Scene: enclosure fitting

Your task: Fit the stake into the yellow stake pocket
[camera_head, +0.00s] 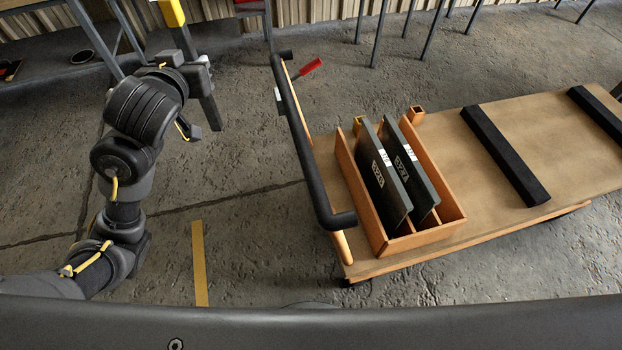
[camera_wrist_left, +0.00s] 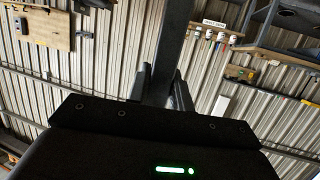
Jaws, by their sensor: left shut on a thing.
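My left gripper (camera_head: 188,68) is shut on the stake, a long dark bar (camera_head: 209,108) with a yellow upper part (camera_head: 172,12). The stake leans slightly, its lower end free in the air over the floor, left of the cart. In the left wrist view the dark stake (camera_wrist_left: 174,45) runs up from between the fingers (camera_wrist_left: 162,88). My right gripper is not in view.

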